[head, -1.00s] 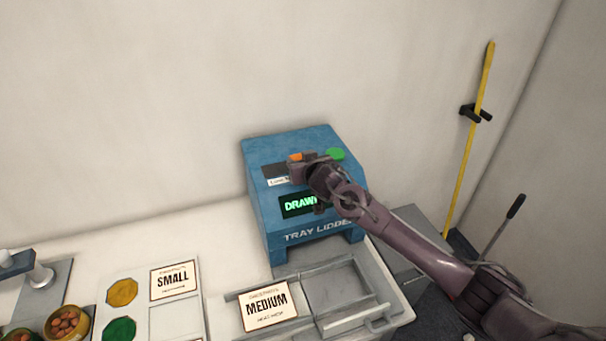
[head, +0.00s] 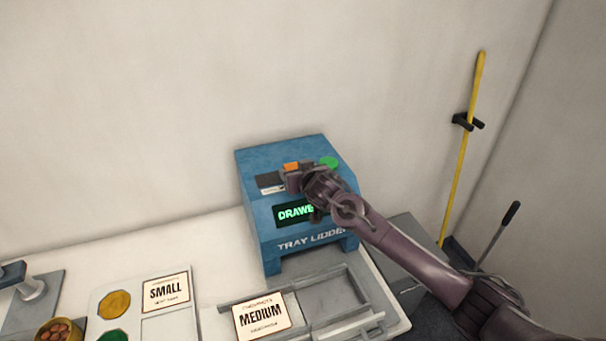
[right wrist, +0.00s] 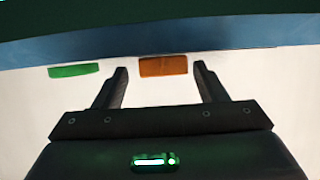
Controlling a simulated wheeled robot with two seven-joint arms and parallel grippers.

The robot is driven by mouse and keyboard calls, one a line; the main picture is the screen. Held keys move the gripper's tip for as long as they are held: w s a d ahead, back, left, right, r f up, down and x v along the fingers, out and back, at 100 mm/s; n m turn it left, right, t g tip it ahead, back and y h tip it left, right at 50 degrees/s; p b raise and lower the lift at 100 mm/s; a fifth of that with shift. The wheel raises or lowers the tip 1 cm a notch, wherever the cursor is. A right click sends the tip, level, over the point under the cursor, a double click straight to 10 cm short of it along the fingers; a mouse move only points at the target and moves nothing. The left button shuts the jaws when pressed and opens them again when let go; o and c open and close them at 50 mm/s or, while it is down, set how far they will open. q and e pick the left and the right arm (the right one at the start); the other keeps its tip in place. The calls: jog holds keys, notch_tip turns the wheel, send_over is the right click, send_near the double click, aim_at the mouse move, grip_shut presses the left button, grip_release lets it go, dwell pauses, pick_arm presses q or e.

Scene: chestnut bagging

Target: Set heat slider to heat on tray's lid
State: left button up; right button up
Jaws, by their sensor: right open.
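The blue tray lidder (head: 262,215) stands against the wall. Its orange heat slider (head: 291,167) shows on the dark panel on top, with a green button (head: 329,163) to its right. My right gripper (head: 292,180) is over the top of the lidder, close to the slider and partly covering the panel. In the right wrist view the orange slider (right wrist: 163,66) lies between the two open fingers (right wrist: 162,82), with a gap on each side. The green button (right wrist: 74,71) is left of the fingers there. Contact cannot be told. My left gripper is not in view.
A pulled-out drawer frame (head: 335,287) lies in front, beside a MEDIUM card (head: 262,316). A SMALL card (head: 166,292) lies further left. A yellow pole (head: 463,150) stands right.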

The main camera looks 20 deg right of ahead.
jog(key=b+v, duration=0.1)
jog(key=v, duration=0.5)
jog(key=shift+d+f, duration=0.15)
jog(key=shift+s+r+b, duration=0.3)
jog(key=shift+s+b, duration=0.05)
jog(key=shift+s, duration=0.15)
jog(key=shift+s+f, duration=0.1)
